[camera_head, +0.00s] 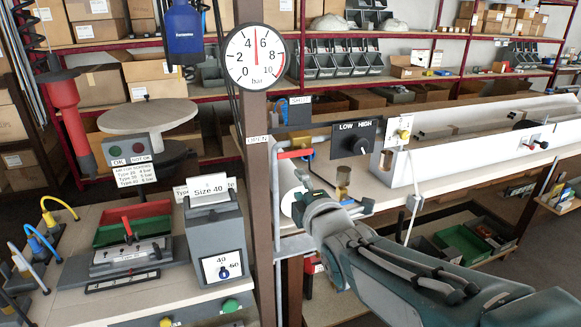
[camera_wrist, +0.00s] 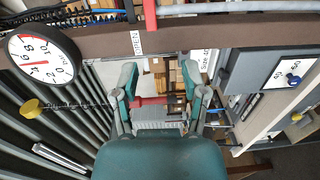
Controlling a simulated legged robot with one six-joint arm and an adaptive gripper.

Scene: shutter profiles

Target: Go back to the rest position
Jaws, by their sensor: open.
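My gripper shows in the wrist view (camera_wrist: 163,88) with its two teal fingers spread apart and nothing between them. Past the fingers, a red part and a ribbed light grey part show in the background. In the head view my teal and grey arm (camera_head: 395,265) reaches from the lower right up to the brown post (camera_head: 260,190). Its end is close to the post and a red pipe handle (camera_head: 295,154); the fingers cannot be made out there. The rest position itself is not marked in either view.
A pressure gauge (camera_head: 254,57) is on the post, with OPEN and SHUT labels nearby. A LOW/HIGH switch (camera_head: 353,139) stands behind my arm. The grey Size 40 box (camera_head: 215,240) is left of the post. A long white channel (camera_head: 480,140) lies on the right bench.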

